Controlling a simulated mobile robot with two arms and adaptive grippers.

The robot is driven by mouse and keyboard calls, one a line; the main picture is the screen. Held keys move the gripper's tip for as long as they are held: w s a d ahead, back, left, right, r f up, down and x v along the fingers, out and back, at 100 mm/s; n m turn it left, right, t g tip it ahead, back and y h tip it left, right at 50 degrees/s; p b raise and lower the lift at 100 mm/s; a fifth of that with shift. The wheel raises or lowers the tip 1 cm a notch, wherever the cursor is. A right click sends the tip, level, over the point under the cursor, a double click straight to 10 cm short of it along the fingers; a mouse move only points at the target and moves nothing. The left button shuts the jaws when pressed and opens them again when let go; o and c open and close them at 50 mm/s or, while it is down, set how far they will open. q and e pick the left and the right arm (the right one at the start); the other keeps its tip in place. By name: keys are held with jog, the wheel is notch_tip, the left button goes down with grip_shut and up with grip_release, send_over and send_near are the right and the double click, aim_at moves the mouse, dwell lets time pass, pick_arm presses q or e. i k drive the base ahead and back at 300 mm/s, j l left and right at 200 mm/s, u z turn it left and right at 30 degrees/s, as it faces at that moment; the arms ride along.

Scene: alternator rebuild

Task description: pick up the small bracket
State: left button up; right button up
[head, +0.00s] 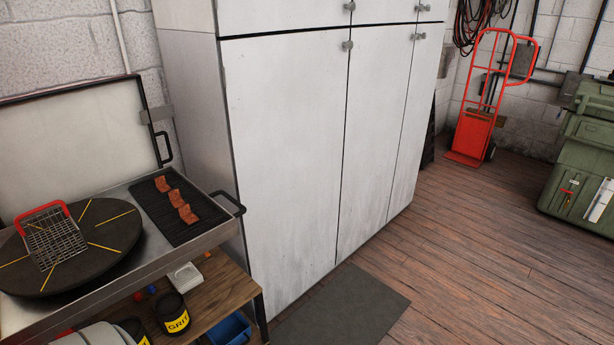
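Rust-brown, angled bracket-like pieces lie in a row on a black ribbed mat (170,234) at the right end of a metal cabinet with its lid open. There is a far piece (162,184), a middle piece (176,198) and a near piece (188,214). They look alike in size, and I cannot tell which one is the small bracket.
A dark turntable (115,250) holds a wire basket (55,240) with a red rim. Below are a wooden shelf (225,290), a grit can (173,313) and a blue bin (232,329). Tall white lockers (290,150) stand right. Wooden floor (460,270) is open; a red hand truck (473,135) stands behind.

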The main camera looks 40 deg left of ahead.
aim_at(185, 214)
jog(key=i+l+u, duration=0.2)
jog(key=i, duration=0.3)
jog(key=i+u, duration=0.25)
jog(key=i, duration=0.3)
jog(key=i+l+u, duration=0.2)
jog(key=i, duration=0.25)
jog(key=i+u, duration=0.2)
jog(key=u, duration=0.25)
jog(key=i+l+u, duration=0.15)
jog(key=u, duration=0.3)
jog(key=i+l+u, duration=0.25)
jog(key=u, duration=0.2)
jog(key=i+l+u, duration=0.1)
jog(key=u, duration=0.35)
jog(key=l, duration=0.1)
